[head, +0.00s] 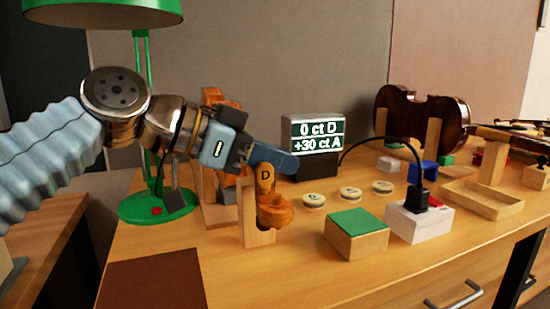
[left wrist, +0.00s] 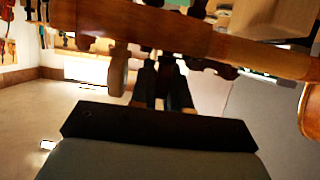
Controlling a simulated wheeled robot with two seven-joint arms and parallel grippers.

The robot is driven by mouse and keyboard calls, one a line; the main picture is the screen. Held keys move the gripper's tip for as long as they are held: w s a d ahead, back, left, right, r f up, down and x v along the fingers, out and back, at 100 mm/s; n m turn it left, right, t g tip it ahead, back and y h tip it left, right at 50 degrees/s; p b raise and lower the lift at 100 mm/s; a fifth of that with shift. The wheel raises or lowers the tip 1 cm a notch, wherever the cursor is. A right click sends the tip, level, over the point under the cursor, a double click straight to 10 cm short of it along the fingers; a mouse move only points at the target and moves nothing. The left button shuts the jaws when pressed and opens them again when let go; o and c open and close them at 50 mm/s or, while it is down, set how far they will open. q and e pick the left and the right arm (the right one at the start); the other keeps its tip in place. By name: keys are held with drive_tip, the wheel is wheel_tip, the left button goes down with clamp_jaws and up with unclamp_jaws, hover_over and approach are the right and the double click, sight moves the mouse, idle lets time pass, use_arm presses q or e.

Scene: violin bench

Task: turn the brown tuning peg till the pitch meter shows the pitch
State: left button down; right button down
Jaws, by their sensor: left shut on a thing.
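The pitch meter (head: 318,133) stands at the back and reads "0 ct D" above "+30 ct A". An orange-brown wooden scroll (head: 275,212) is held at a wooden stand, with a brown piece marked "D" (head: 265,178) above it. My left gripper (head: 254,157) is just behind this piece. In the left wrist view its dark fingers (left wrist: 165,88) reach up under a long brown wooden part (left wrist: 180,35). They are shut on a peg, mostly hidden by the fingers. Another brown peg (left wrist: 118,70) hangs to their left. My right gripper is out of view.
A green lamp (head: 157,205) stands at the left. Several round labelled discs (head: 313,200), a green-topped wooden block (head: 355,233) and a white box (head: 420,222) with a black cable are to the right.

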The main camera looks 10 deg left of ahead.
use_arm(q)
drive_tip(key=shift+s+m+g+h, duration=0.1)
drive_tip(key=shift+m+g+h, duration=0.5)
drive_tip(key=shift+m+g, duration=0.25)
drive_tip(key=c, duration=1.5)
unclamp_jaws()
drive_tip(key=shift+o, duration=0.2)
drive_tip(key=v, duration=1.3)
drive_tip(key=shift+a+r+p, duration=0.2)
drive_tip(key=shift+a+p, duration=0.15)
drive_tip(key=shift+p, duration=0.1)
drive_tip(key=shift+s, duration=0.2)
